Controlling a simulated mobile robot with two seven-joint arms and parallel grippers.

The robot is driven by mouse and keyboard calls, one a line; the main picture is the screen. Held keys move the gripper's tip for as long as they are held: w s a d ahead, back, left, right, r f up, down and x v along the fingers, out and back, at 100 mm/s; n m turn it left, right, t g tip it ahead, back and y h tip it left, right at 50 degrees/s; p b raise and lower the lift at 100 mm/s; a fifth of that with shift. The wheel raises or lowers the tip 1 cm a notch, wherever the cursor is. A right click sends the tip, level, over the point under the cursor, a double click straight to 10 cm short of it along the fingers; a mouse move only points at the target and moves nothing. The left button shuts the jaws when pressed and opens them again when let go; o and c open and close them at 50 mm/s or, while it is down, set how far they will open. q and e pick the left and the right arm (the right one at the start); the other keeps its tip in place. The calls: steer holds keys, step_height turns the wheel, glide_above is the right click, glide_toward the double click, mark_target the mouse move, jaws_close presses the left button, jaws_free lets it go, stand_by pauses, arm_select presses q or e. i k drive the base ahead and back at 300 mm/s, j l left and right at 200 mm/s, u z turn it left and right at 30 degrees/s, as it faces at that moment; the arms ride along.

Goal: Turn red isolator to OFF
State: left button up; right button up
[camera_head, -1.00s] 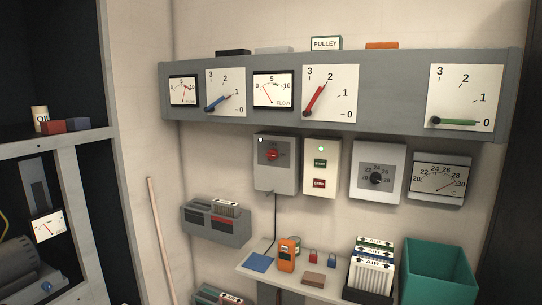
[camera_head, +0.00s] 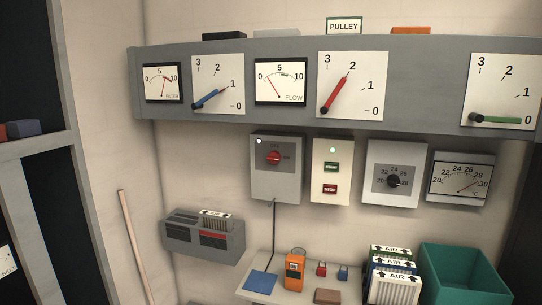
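The red isolator knob (camera_head: 273,157) is on a grey wall box (camera_head: 276,185) below the long grey gauge panel. The dark plate around the knob has small lettering above it and to its right, too small to read surely. A small white light (camera_head: 259,141) shows at the box's upper left. A black cable runs down from the box. Neither of my grippers is in view.
A white box with a green light and two push buttons (camera_head: 332,170) is just right of the isolator. A dial box (camera_head: 394,173) and a temperature gauge (camera_head: 461,178) follow. Below are a shelf (camera_head: 270,294) with an orange meter (camera_head: 295,270), and a teal bin (camera_head: 459,273).

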mark_target(274, 157)
steer(key=i+j+z, duration=0.2)
steer(key=i+j, duration=0.15)
steer(key=j, duration=0.3)
steer(key=i+j+z, duration=0.1)
steer(key=j, duration=0.25)
steer(key=i, duration=0.05)
